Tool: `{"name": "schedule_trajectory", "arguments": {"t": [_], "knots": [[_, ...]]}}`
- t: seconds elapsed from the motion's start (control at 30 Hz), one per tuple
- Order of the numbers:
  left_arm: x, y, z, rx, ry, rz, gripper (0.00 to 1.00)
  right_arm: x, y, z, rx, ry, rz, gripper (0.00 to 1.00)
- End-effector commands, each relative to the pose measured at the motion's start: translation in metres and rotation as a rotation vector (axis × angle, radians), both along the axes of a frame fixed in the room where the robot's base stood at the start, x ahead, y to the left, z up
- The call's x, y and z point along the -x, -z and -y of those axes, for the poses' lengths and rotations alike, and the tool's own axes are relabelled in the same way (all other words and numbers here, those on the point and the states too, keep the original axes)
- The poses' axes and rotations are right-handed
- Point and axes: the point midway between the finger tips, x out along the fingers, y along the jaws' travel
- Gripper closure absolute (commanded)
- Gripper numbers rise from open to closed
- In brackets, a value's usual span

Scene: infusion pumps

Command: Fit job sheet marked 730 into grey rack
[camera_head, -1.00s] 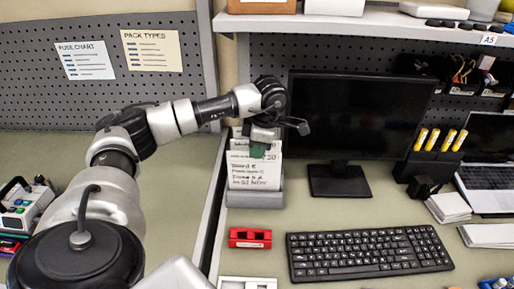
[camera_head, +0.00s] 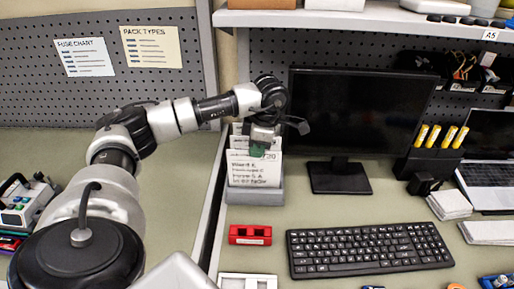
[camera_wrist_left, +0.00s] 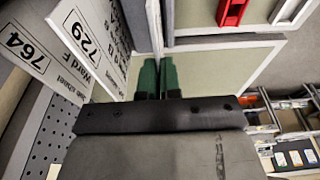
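The grey rack (camera_head: 254,197) stands on the desk left of the monitor, with several white job sheets upright in it. The front sheet, marked 730 (camera_head: 252,174), stands behind the rack's front wall; its lower edge is hidden. My left gripper (camera_head: 258,150) is over the rack, with its green fingertips at this sheet's top edge. In the left wrist view the fingertips (camera_wrist_left: 158,78) are close together, seemingly shut on the sheet, seen edge-on between them. Sheets marked 729 (camera_wrist_left: 84,35) and 764 (camera_wrist_left: 25,48) stand behind it. My right gripper is not in view.
A red holder (camera_head: 250,235) and a black keyboard (camera_head: 368,250) lie in front of the rack. The monitor (camera_head: 355,115) stands close on its right. A divider edge (camera_head: 212,205) runs along its left, and a shelf (camera_head: 365,22) hangs above.

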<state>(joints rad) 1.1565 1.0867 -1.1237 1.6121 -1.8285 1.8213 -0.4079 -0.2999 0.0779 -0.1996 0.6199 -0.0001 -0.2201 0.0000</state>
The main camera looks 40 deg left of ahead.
Motion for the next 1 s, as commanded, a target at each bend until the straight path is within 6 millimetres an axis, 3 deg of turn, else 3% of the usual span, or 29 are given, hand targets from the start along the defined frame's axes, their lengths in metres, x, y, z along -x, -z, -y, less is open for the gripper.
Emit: {"name": "schedule_trajectory", "arguments": {"t": [0.07, 0.3, 0.67, 0.93, 1.0], "knots": [[0.0, 0.001, 0.0, 0.0, 0.0, 0.0, 1.0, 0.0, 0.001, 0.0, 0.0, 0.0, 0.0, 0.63], [0.0, 0.001, 0.0, 0.0, 0.0, 0.0, 0.67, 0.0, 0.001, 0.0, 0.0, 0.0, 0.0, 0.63], [-0.002, -0.006, 0.001, 0.0, 0.0, 0.003, 0.67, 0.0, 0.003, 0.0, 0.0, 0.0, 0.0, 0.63], [-0.008, -0.055, 0.009, 0.001, 0.001, 0.008, 0.67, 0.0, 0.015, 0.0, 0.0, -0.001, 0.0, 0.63], [-0.009, -0.072, 0.01, 0.0, 0.001, 0.005, 0.67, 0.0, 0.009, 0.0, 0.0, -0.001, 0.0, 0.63]]}}
